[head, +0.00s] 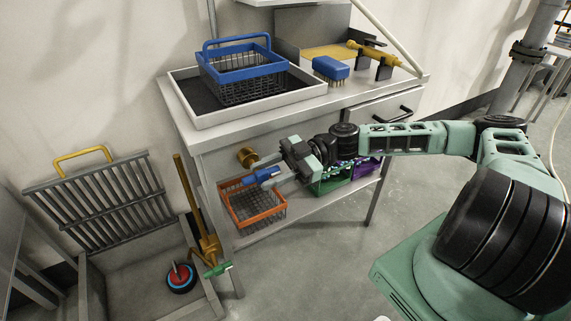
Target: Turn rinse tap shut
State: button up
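A brass fitting (247,157) sticks out at the front of the bench, just under its top. A blue lever-like piece (264,175) shows below it, at the tips of my gripper (272,178). Which tap is the rinse tap is not marked. The fingers lie against or around the blue piece; the view is too small to tell whether they grip it. A second brass pipe (188,205) stands upright at the left, with a green lever (218,269) low down, apart from my gripper.
An orange wire basket (243,222) stands on the lower shelf below my gripper, with green (328,186) and purple (366,167) baskets to its right. A blue basket (243,62) stands in a white tray on top. A slatted grate (98,202) and a round red-and-blue object (181,278) are at left.

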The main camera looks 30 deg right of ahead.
jog(key=d, duration=1.1)
jog(key=shift+r, duration=0.25)
jog(key=shift+d, duration=0.1)
